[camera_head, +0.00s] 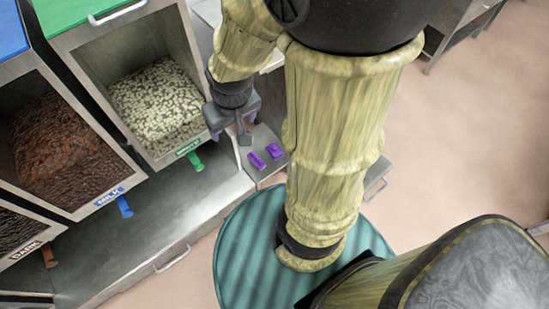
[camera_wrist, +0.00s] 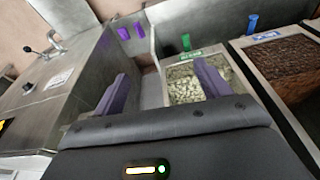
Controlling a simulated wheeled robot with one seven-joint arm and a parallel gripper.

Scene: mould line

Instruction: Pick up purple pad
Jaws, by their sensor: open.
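Two small purple pads lie side by side on a grey metal ledge: the left pad (camera_head: 257,160) and the right pad (camera_head: 275,151) in the head view. They also show at the top of the wrist view as a left pad (camera_wrist: 123,33) and a right pad (camera_wrist: 139,30), apart from each other. My gripper (camera_head: 242,138) hangs above and to the left of them in the head view. In the wrist view my gripper (camera_wrist: 160,72) is open, its two purple-grey fingers wide apart with nothing between them. The pads are beyond the fingertips, not touched.
A bin of pale pieces (camera_head: 150,63) with a green tag and scoop handle (camera_head: 195,161) stands left of my gripper. A bin of brown pieces (camera_head: 127,185) with a blue tag is further left. A tap (camera_wrist: 55,42) is left in the wrist view.

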